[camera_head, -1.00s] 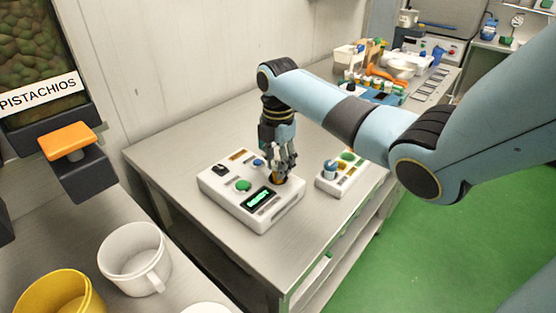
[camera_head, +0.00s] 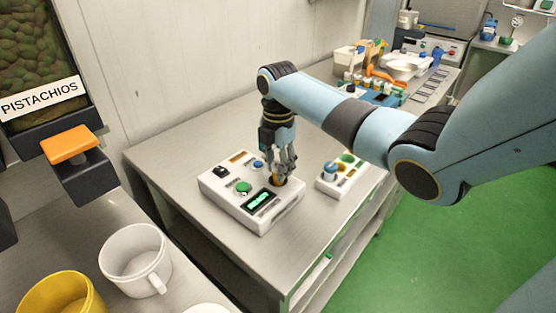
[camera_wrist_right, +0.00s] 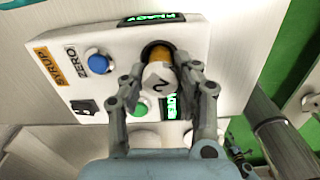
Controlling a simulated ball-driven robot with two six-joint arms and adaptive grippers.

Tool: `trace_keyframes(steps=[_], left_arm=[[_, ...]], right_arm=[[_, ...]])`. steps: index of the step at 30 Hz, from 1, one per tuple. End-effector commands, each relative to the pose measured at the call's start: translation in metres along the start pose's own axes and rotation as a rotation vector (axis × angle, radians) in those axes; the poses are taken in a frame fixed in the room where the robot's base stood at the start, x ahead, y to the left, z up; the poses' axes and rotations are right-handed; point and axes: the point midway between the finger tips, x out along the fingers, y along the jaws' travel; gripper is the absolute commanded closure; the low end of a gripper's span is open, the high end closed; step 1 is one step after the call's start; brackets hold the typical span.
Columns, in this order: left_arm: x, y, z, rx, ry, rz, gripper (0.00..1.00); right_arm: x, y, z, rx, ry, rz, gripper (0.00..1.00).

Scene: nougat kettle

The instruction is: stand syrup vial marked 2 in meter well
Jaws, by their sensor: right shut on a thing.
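The syrup vial marked 2 (camera_wrist_right: 158,76) has a white cap with a dark 2 and an amber body. My right gripper (camera_wrist_right: 160,82) is shut on its cap. The vial's lower part is in the dark round well of the white syrup meter (camera_wrist_right: 203,60); how deep it sits I cannot tell. In the head view the right gripper (camera_head: 280,172) is over the well of the meter (camera_head: 228,208), hiding most of the vial. The meter has a lit green display, a green button and a blue button labelled ZERO (camera_wrist_right: 98,63). My left gripper is not in view.
A smaller white device (camera_head: 342,175) with a blue-topped item stands right of the meter. A white mug (camera_head: 133,262) and a yellow mug (camera_head: 60,295) stand at front left, below the pistachio dispenser (camera_head: 70,145). Bottles and trays crowd the bench's far end.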

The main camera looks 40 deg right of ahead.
Motion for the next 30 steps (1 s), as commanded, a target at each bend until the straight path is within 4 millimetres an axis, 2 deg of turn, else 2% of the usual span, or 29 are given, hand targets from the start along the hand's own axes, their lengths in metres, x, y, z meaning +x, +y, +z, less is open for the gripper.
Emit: trace_keyframes(steps=[23, 24, 26, 30], left_arm=[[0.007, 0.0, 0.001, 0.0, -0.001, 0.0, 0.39], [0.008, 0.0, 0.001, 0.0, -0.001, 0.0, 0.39], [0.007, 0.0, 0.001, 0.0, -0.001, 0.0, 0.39], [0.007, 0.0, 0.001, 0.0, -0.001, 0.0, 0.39]], right_arm=[[0.012, 0.0, 0.0, 0.0, 0.0, 0.0, 1.0], [0.013, 0.0, 0.0, 0.0, 0.0, 0.0, 0.69], [0.012, 0.0, 0.0, 0.0, 0.0, 0.0, 0.61], [0.012, 0.0, 0.0, 0.0, 0.0, 0.0, 0.6]])
